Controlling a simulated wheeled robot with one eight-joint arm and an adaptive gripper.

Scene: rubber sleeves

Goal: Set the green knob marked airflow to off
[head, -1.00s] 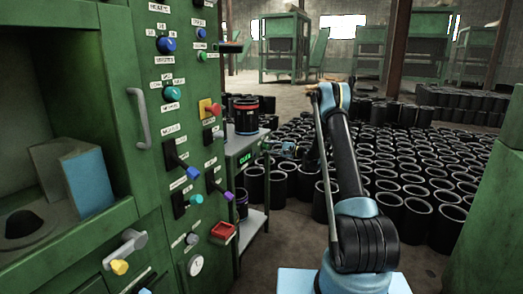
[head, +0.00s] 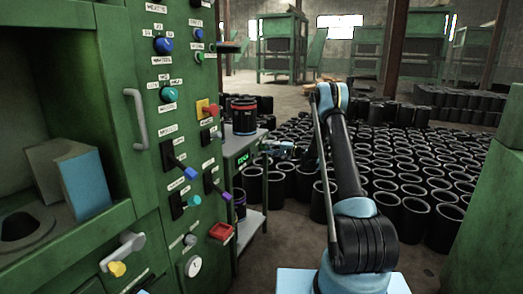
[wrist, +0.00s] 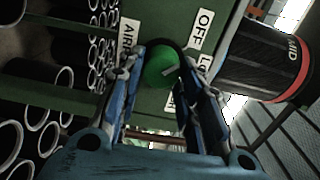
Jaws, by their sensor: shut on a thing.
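The line points roughly right, seemingly nearer the partly hidden "LO" label than the "OFF" label (wrist: 202,29). A partly covered label starting "AIR" (wrist: 126,40) is on the other side. My gripper (wrist: 163,80) has its blue fingers on both sides of the knob and is shut on it. In the head view my gripper (head: 284,148) is small, beside the right side of the green stand (head: 247,147). The knob cannot be made out there.
A black can with a red band (wrist: 290,75) is close to the knob; it stands on the stand in the head view (head: 244,118). A green control panel (head: 150,20) with several knobs and levers is at left. Many black sleeves (head: 410,180) cover the floor at right.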

